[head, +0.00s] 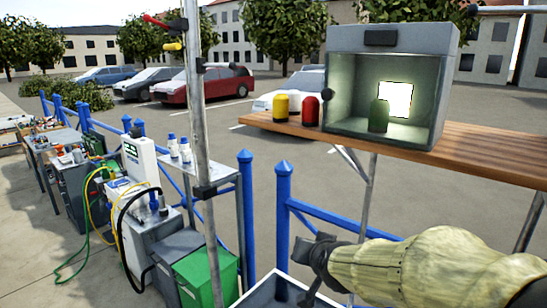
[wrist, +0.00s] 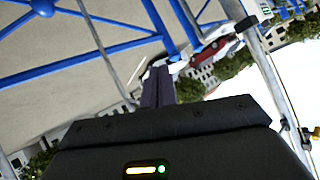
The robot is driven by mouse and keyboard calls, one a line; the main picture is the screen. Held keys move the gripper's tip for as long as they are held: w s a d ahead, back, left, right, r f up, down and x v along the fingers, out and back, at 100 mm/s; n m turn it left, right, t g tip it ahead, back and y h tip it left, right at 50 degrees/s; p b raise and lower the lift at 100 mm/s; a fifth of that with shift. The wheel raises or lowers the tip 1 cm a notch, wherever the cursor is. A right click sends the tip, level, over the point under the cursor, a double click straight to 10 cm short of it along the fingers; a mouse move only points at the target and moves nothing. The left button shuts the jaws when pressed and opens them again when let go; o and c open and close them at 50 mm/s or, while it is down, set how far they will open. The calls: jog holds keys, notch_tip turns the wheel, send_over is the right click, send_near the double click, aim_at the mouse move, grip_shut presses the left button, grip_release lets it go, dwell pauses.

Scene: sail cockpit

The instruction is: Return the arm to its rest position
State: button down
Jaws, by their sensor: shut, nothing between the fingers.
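My gripper (head: 318,258) is at the lower middle of the head view, at the end of my arm, which comes in from the lower right in a tan fabric cover. It is below the wooden shelf and right of the metal pole. In the wrist view my gripper's dark fingers (wrist: 158,87) are together with nothing between them. The wrist view is tilted strongly, with railing and cars beyond the fingers.
A wooden shelf (head: 480,148) holds a grey open box (head: 390,45) with a green object (head: 379,115) inside; yellow (head: 280,107) and red (head: 310,110) objects stand beside it. A metal pole (head: 198,130), blue railing (head: 284,215) and green bin (head: 205,278) are near. A light-rimmed tray (head: 270,288) lies below my gripper.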

jog(key=s+d+f+n+g, duration=0.1)
jog(key=s+d+f+g, duration=0.1)
jog(key=s+f, duration=0.3)
jog(key=s+d+f+g+b, duration=0.1)
jog(key=s+d+f+g, duration=0.1)
jog(key=s+f+g, duration=0.2)
jog(key=s+d+f+n+g+h, duration=0.1)
jog(key=s+d+f+g, duration=0.1)
jog(key=s+f, duration=0.5)
notch_tip(320, 180, down, 2)
jog(key=shift+s+d+f+n+g+b, duration=0.1)
jog(key=shift+s+d+n+g+b, duration=0.2)
jog(key=shift+g+b, duration=0.1)
